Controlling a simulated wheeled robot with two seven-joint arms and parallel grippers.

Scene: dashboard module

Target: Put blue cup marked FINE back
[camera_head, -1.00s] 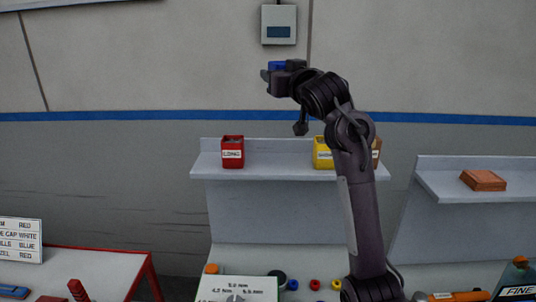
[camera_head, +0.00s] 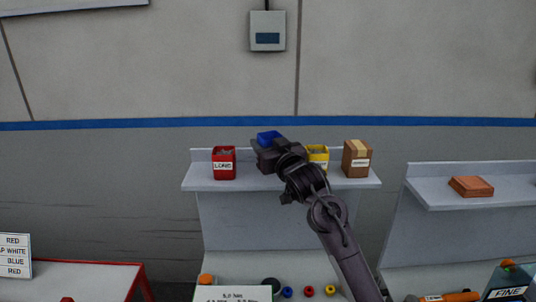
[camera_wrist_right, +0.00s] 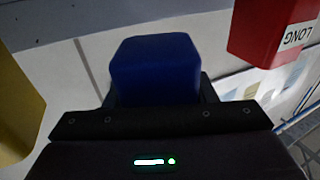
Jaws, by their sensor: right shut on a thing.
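The blue cup (camera_head: 268,136) is in my right gripper (camera_head: 265,150), which is shut on it. In the head view, only the top of the cup shows above the dark jaws, at the gap between the red cup marked LONG (camera_head: 223,164) and the yellow cup (camera_head: 319,154) on the grey shelf (camera_head: 203,183). In the right wrist view, the blue cup (camera_wrist_right: 155,68) looks upright between the fingers, with the red cup (camera_wrist_right: 268,30) to the right and the yellow one (camera_wrist_right: 14,110) to the left. No FINE label shows on the cup. My left gripper is out of view.
A brown box (camera_head: 357,160) stands at the shelf's right end. Small coloured parts and a white sign (camera_head: 233,294) are below the shelf. A second shelf (camera_head: 440,192) at right holds a brown block (camera_head: 471,186).

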